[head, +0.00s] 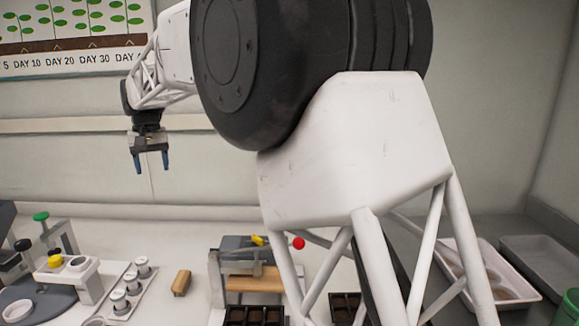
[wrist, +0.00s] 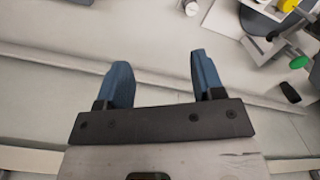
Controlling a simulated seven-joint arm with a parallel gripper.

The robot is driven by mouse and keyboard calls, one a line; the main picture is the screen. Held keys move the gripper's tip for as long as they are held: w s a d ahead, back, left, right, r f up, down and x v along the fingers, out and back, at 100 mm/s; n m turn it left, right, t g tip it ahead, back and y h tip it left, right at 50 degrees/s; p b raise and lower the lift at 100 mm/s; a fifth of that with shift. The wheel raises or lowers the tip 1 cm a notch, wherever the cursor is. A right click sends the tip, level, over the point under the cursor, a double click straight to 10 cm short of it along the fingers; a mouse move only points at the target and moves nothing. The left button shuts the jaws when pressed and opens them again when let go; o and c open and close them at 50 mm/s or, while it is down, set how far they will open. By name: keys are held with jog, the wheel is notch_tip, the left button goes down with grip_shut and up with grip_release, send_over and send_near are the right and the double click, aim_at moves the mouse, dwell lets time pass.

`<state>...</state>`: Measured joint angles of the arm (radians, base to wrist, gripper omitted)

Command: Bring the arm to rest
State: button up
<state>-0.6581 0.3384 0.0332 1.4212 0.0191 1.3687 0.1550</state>
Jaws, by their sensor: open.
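My gripper (head: 150,161) hangs from my white arm high at the left in the head view, fingers pointing down. It is above the bench and clear of everything on it. In the wrist view my gripper (wrist: 160,85) shows two blue fingers spread apart with nothing between them. The rest of my arm fills the middle of the head view and hides part of the bench behind it.
On the bench (head: 165,235) stand a device with a yellow cap (head: 55,261), a white tray of small cups (head: 118,304), a wooden block (head: 181,282) and dark seedling trays (head: 254,316). Grey and white trays (head: 540,262) lie at the right. A wall poster (head: 75,60) hangs behind.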

jog(key=s+d+m+t, duration=0.1)
jog(key=s+d, duration=0.3)
jog(key=d, duration=0.8)
jog(key=s+d+r+m, duration=0.1)
jog(key=s+d, duration=0.4)
jog(key=d, duration=0.6)
jog(key=s+d+m+t, duration=0.1)
jog(key=s+d, duration=0.3)
jog(key=d, duration=0.8)
jog(key=s+d+f+m, duration=0.1)
jog(key=s+d+f, duration=0.3)
jog(key=s, duration=0.5)
jog(key=s+d+f+m, duration=0.1)
jog(key=s+d+f, duration=0.4)
jog(key=s+d, duration=0.4)
jog(key=s+d+f+m+t, duration=0.1)
jog(key=s+d+f, duration=0.4)
jog(key=s, duration=0.5)
jog(key=shift+d+f, duration=0.2)
jog(key=shift+d, duration=1.05)
jog(key=shift+s, duration=0.1)
